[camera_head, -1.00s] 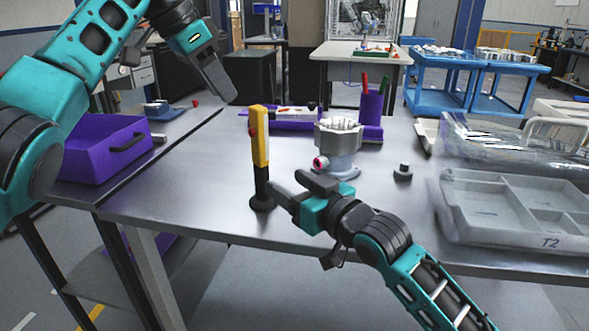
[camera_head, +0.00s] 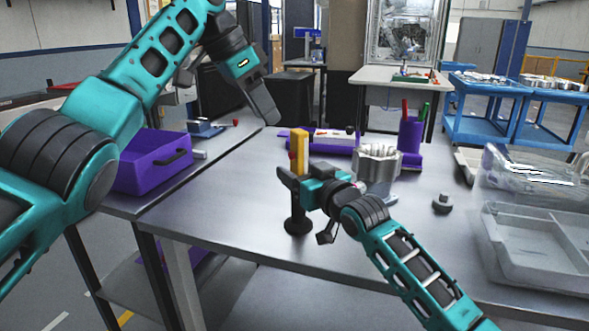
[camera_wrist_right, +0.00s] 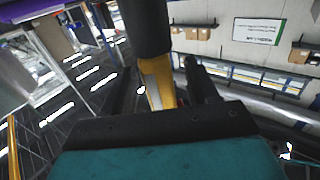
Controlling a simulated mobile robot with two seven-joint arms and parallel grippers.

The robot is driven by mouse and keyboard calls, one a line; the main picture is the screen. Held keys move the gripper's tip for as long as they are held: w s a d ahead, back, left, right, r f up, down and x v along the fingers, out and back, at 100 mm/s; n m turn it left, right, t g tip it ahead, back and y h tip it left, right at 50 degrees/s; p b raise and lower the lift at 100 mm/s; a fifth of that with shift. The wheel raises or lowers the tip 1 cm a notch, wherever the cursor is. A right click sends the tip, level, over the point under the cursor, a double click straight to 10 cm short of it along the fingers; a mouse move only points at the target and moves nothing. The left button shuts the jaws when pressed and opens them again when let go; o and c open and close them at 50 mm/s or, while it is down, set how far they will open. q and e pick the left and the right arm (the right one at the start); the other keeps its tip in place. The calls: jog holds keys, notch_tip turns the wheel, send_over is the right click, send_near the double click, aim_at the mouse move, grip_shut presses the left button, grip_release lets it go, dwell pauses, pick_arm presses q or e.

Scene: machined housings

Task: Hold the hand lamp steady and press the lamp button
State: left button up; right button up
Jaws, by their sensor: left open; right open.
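The hand lamp is yellow (camera_head: 300,145) with a black lower part (camera_head: 298,222) and stands upright on the metal table. A red spot, likely its button (camera_head: 292,156), shows on its left side. My right gripper (camera_head: 287,178) is open at the lamp's middle and hides part of it. In the right wrist view the yellow lamp body (camera_wrist_right: 159,82) shows between the dark fingers; contact cannot be told. My left gripper (camera_head: 268,112) is open and empty, above and left of the lamp, apart from it.
A metal housing (camera_head: 378,165) stands just right of the lamp, behind my right wrist. A purple pen holder (camera_head: 410,135) is behind it. A grey tray (camera_head: 535,245) lies at right, a purple bin (camera_head: 150,165) at left. The table's front left is clear.

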jog(key=shift+x, duration=1)
grip_shut()
pick_arm(q)
grip_shut()
jog(key=shift+f, duration=0.1)
dwell(1.4)
